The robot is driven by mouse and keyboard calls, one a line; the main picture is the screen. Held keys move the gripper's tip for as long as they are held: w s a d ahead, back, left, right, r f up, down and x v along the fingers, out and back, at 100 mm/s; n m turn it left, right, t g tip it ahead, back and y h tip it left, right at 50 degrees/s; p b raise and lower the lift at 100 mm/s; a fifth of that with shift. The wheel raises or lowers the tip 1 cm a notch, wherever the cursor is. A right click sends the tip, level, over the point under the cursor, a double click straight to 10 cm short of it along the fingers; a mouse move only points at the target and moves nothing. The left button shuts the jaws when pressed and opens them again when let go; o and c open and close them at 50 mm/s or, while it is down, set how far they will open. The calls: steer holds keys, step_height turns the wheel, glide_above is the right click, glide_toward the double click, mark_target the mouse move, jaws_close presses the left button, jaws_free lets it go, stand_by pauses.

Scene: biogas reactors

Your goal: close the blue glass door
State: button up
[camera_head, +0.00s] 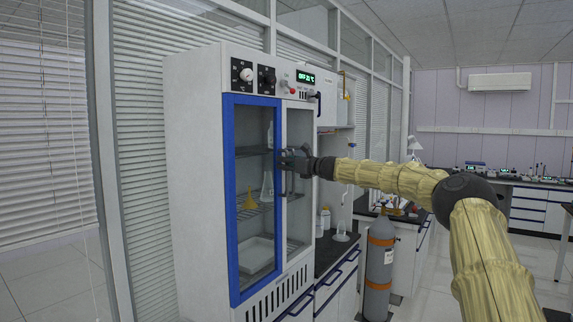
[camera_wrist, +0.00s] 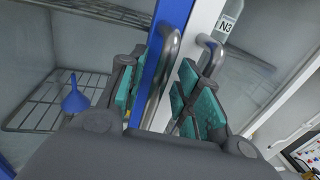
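The blue glass door (camera_head: 228,200) is the left door of a white cabinet (camera_head: 193,170), with a blue frame around clear glass. In the head view it looks about flush with the cabinet front; I cannot tell whether a small gap is left. Its blue edge stands beside the white door frame in the wrist view. My gripper (camera_head: 290,161) is at the door's right edge, at handle height. In the wrist view my gripper (camera_wrist: 160,72) has its teal-padded fingers apart, with the blue door's grey bar handle (camera_wrist: 154,92) between them. A firm grip does not show.
A second, white-framed door with its own curved handle (camera_wrist: 211,55) is close by my right finger. A grey gas cylinder (camera_head: 378,270) stands right of the cabinet.

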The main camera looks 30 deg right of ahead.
steer(key=shift+s+r, duration=0.15)
steer(key=v, duration=1.1)
steer(key=shift+s+d, duration=0.2)
steer(key=shift+s, duration=0.1)
steer(key=shift+a, duration=0.1)
stand_by(0.4)
